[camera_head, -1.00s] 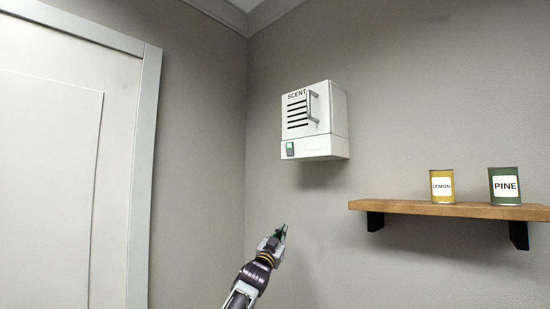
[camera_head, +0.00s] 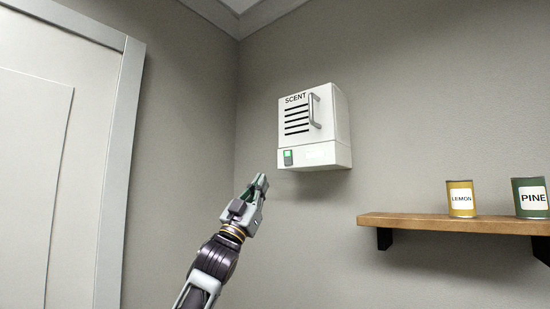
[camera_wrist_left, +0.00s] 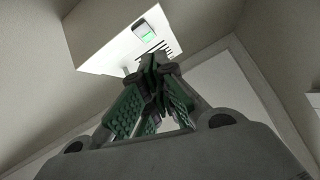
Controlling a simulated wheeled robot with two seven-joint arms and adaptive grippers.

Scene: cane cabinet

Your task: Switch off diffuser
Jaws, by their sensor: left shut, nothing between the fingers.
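The white diffuser box (camera_head: 312,127) marked SCENT hangs on the wall, with dark slots and a vertical handle (camera_head: 314,110) on its front. My right gripper is not in view.
A wooden shelf (camera_head: 450,223) on the right wall holds a yellow LEMON can (camera_head: 461,199) and a green PINE can (camera_head: 531,197). A white door (camera_head: 35,180) with its frame is at left. The wall below the diffuser is clear.

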